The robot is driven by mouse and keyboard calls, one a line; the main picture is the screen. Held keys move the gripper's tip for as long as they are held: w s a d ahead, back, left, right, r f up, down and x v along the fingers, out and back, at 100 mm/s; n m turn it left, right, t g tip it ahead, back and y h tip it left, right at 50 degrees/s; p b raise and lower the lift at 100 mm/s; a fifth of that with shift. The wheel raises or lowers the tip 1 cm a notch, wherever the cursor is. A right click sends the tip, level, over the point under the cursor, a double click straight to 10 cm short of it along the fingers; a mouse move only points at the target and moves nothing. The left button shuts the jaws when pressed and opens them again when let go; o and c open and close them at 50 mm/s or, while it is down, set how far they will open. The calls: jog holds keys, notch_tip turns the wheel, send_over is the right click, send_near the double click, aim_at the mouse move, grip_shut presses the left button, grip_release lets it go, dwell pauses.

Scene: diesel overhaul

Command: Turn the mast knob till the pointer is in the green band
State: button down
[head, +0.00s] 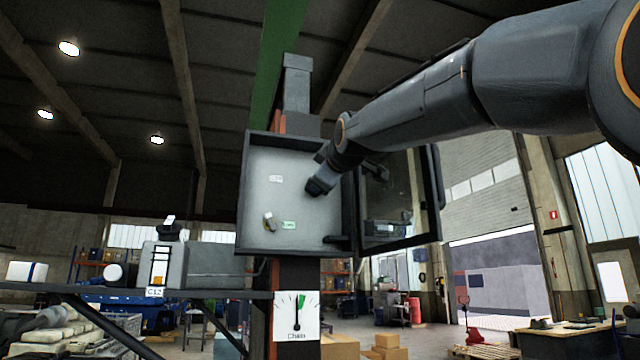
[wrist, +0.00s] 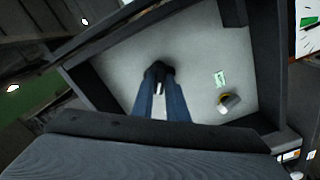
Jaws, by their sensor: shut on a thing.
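My gripper (wrist: 163,98) is shut on a dark knob (wrist: 158,70) on the pale back panel of an open cabinet. In the head view my gripper (head: 318,186) reaches into the cabinet's right side and hides the knob. The dial (head: 284,328), a white plate marked "Chain", hangs below the cabinet. Its dark pointer (head: 297,318) stands nearly straight up, close to the left edge of the green band (head: 301,301). I cannot tell whether the tip lies inside the green. In the wrist view a corner of the dial (wrist: 309,40) shows at top right.
The cabinet (head: 243,195) is on the mast, its glazed door (head: 436,205) swung open to the right. A second small fitting (head: 269,221) with a green label (head: 289,226) is low on the panel. A shelf with a grey device (head: 150,263) stands left.

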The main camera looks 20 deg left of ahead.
jog(key=n, duration=0.4)
jog(key=shift+f+b, duration=0.1)
jog(key=shift+b, duration=0.3)
jog(key=shift+n, duration=0.3)
jog(key=shift+n, duration=0.8)
jog(key=c, duration=2.1)
grip_release()
jog(key=shift+n, duration=0.4)
jog(key=o, duration=0.5)
jog(key=shift+a, duration=0.1)
jog(key=shift+b+v, duration=1.35)
jog(key=shift+v, duration=0.6)
